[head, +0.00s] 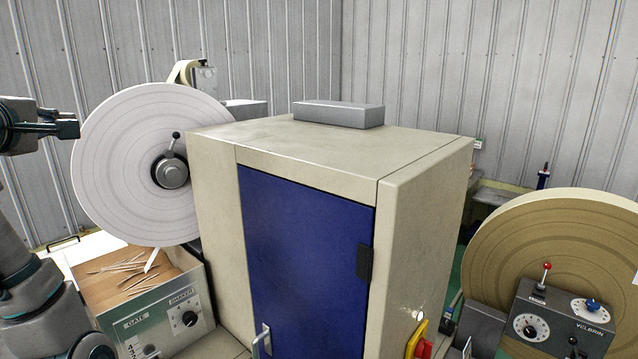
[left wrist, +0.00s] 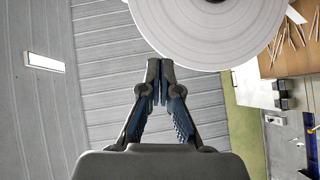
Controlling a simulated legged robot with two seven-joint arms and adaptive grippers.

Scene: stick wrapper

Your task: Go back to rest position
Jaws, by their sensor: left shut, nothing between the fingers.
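My left gripper (head: 66,127) is at the left edge of the head view, level and pointing right, beside the big white paper roll (head: 115,165). In the left wrist view my left gripper (left wrist: 158,64) is shut, with its fingertips together and nothing between them. The white roll (left wrist: 210,25) lies beyond the fingertips there; I cannot tell the exact gap. My right gripper does not show in either view.
A beige cabinet (head: 215,210) with a blue door (head: 305,250) fills the middle. A wooden bin of sticks (head: 120,275) sits below the white roll. A brown roll (head: 530,240) and a control box (head: 565,322) stand at the right.

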